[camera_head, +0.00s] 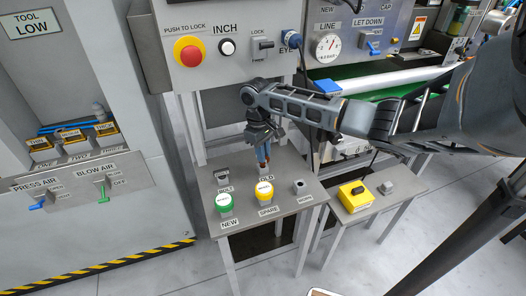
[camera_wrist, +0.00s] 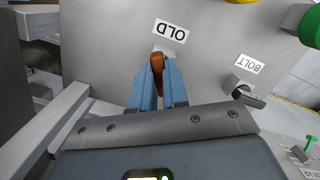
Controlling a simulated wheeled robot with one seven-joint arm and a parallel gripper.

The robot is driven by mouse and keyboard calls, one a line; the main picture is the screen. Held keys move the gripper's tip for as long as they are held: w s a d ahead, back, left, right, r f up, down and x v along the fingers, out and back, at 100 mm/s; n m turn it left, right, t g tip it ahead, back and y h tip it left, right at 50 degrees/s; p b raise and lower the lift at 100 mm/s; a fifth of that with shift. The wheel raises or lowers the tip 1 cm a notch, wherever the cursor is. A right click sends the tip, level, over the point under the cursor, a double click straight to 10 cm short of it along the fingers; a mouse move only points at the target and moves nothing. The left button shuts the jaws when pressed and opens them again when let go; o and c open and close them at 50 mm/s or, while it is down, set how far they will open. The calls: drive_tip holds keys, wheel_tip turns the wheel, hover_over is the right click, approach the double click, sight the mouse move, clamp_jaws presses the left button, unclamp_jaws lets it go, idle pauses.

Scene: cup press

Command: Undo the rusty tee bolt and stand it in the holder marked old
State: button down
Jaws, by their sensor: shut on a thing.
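The rusty tee bolt (camera_wrist: 157,62) is orange-brown and sits between the blue fingers of my gripper (camera_wrist: 160,75) in the wrist view. The fingers are shut on it. In the head view my gripper (camera_head: 263,150) points down at the small table, with the rusty bolt (camera_head: 262,164) at its tips. The bolt is right by the grey holder behind the OLD label (camera_wrist: 171,31). The bolt's lower end and most of that holder are hidden, so I cannot tell whether it is inside or just above. The OLD label (camera_head: 266,178) also shows in the head view.
On the same table (camera_head: 248,210) stand a BOLT holder (camera_head: 222,174) with a dark crosspiece, a green NEW cap (camera_head: 224,200), a yellow SPARE cap (camera_head: 264,189) and a grey holder (camera_head: 299,186). A second stand at right bears a yellow box (camera_head: 355,195). The machine panel (camera_head: 225,45) is behind.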

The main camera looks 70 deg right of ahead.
drive_tip(key=shift+f, duration=0.9)
drive_tip(key=c, duration=1.1)
unclamp_jaws()
drive_tip(key=shift+o, duration=0.2)
drive_tip(key=shift+w+d+r+b, duration=0.15)
drive_tip(key=shift+w+r, duration=0.1)
drive_tip(key=shift+r, duration=1.7)
drive_tip(key=shift+w+r+b, duration=0.15)
drive_tip(key=shift+w+r, duration=0.05)
drive_tip(key=shift+r, duration=1.75)
